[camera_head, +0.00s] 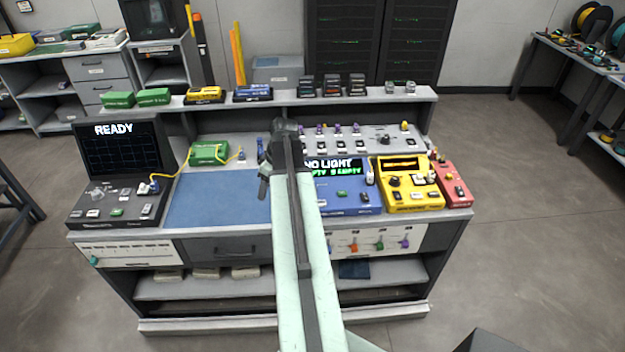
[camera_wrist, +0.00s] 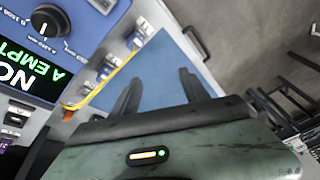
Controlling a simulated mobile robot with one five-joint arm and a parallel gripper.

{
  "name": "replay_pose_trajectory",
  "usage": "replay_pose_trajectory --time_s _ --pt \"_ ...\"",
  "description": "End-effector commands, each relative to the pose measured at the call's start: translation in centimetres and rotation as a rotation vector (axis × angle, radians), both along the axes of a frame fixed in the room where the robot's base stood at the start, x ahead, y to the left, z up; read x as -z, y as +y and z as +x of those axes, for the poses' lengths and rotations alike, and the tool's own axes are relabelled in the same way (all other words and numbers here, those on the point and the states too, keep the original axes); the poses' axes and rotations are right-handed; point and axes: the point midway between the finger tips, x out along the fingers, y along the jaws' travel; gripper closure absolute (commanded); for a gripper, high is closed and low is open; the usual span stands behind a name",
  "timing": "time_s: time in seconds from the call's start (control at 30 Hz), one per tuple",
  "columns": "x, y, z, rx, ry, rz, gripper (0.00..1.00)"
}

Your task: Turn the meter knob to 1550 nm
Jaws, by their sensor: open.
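The meter is the blue unit (camera_head: 340,197) on the bench, with a display reading NO LIGHT and EMPTY, partly hidden behind my arm in the head view. In the wrist view its black round knob (camera_wrist: 50,20) sits on a blue face (camera_wrist: 90,22) at the upper left, with small nm labels around it. I cannot read clearly which label the knob points at. My gripper (camera_wrist: 158,92) is open and empty, its two fingers over the blue mat, apart from the knob. In the head view my gripper (camera_head: 264,188) is left of the meter, above the mat.
The blue mat (camera_head: 215,205) is mostly bare. A READY-screen unit (camera_head: 115,150) stands left, and a green box (camera_head: 208,152) with a yellow cable lies behind the mat. Yellow (camera_head: 408,190) and red (camera_head: 452,185) units stand right of the meter. A raised shelf (camera_head: 300,100) runs behind.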

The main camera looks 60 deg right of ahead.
Motion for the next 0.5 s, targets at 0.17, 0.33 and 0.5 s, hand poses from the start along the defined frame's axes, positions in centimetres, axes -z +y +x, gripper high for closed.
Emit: replay_pose_trajectory --time_s 0.17,0.33,0.5 --pt "-1.8 -10.8 -8.4 -0.003 -0.091 -0.050 0.46" --pt "-2.2 -14.0 -11.9 -0.014 -0.124 -0.078 0.46" --pt "-2.0 -14.1 -12.0 -0.016 -0.127 -0.080 0.46"
